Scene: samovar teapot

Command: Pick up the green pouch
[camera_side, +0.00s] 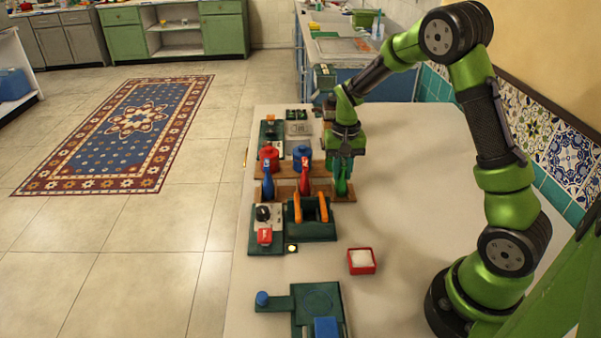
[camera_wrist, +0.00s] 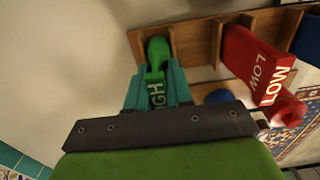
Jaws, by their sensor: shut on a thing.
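The green pouch (camera_side: 341,187) is in the right-hand compartment of a wooden rack (camera_side: 316,197) in the side view. In the wrist view the green pouch (camera_wrist: 157,50) shows at the rack's end, with light lettering on it partly hidden. My gripper (camera_side: 343,163) points down over the pouch, its teal fingers on either side of it. In the wrist view my gripper (camera_wrist: 157,85) is shut on the pouch. I cannot tell whether the pouch is lifted at all.
A red pouch (camera_wrist: 255,62) marked LOW stands beside the green one, and a blue pouch (camera_side: 268,182) is further left. Red and blue lidded jars (camera_side: 302,157) stand behind. A dark green holder with orange handles (camera_side: 311,230) stands in front. The table (camera_side: 410,200) is clear to the right.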

